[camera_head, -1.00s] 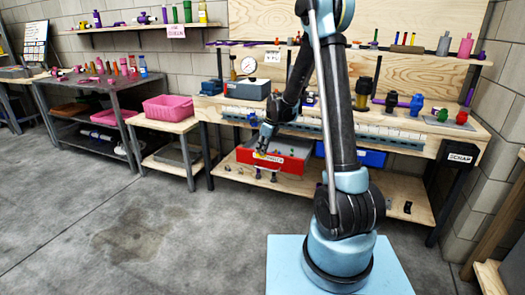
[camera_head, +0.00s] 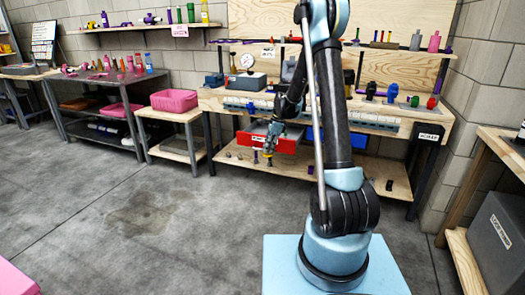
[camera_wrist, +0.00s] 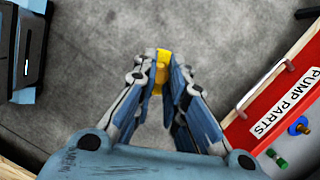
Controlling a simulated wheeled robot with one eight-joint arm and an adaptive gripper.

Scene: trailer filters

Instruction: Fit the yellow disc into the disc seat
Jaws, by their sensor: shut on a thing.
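The yellow disc (camera_wrist: 161,68) is between the fingertips of my gripper (camera_wrist: 160,82) in the wrist view. My gripper is shut on it, and the fingers hide part of the disc. In the wrist view the disc is held over grey floor, left of a red drawer (camera_wrist: 273,95) labelled "PUMP PARTS". I cannot make out the disc seat in either view.
The workbench (camera_head: 430,120) carries several fittings, a gauge (camera_head: 247,60) and a blue bin below. A pink crate (camera_head: 174,100) stands on a low table to the left. A grey bin (camera_head: 490,240) is at the right. Open floor (camera_head: 140,220) lies front left.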

